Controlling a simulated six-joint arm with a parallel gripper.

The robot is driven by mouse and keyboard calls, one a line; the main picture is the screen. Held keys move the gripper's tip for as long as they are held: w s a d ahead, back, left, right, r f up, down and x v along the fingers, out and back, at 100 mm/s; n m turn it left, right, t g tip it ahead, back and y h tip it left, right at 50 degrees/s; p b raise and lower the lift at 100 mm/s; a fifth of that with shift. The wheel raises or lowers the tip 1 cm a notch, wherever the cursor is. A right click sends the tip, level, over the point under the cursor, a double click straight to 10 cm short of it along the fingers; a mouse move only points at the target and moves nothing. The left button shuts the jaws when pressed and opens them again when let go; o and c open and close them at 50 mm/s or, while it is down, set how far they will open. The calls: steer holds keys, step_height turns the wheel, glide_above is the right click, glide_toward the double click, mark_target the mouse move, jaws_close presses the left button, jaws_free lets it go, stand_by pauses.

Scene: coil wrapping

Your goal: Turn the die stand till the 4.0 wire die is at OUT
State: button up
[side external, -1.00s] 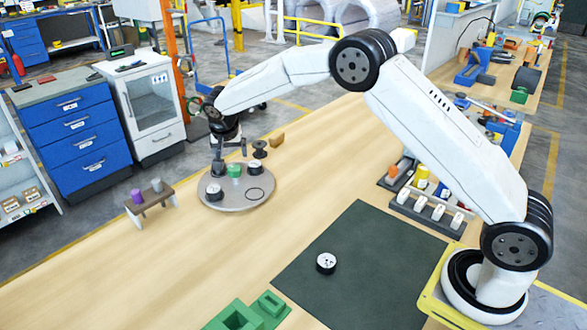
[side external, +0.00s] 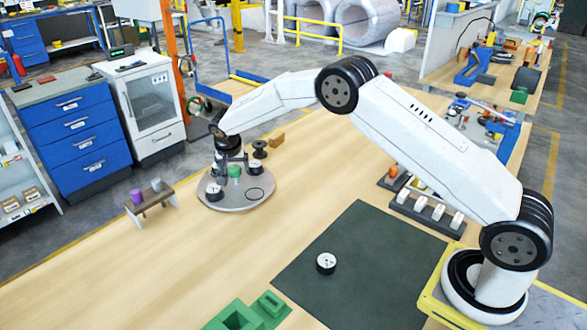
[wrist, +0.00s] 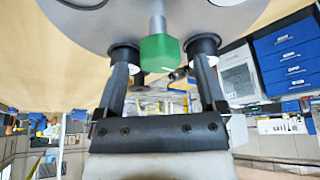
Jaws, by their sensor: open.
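The die stand (side external: 232,203) is a round grey disc on the wooden bench. A green knob (side external: 235,171) stands at its centre; in the wrist view the green knob (wrist: 160,53) hangs from a grey stem. Black-sided dies with white faces sit on the disc, one at the front left (side external: 214,191) and one at the right (side external: 255,167). A dark ring marks a bare spot at the disc's right front. No size label or OUT mark is legible. My gripper (wrist: 162,72) is open over the disc, its fingers on either side of the knob with gaps showing.
A small brown bench (side external: 150,200) with a purple and a grey cup stands left of the disc. A black spool (side external: 260,149) and a tan block (side external: 277,139) lie behind it. Another die (side external: 326,263) lies on the dark mat (side external: 365,255). The bench between disc and mat is clear.

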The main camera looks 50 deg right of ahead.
steer(key=shift+w+d+f, duration=0.15)
steer(key=shift+f, duration=0.35)
jaws_close()
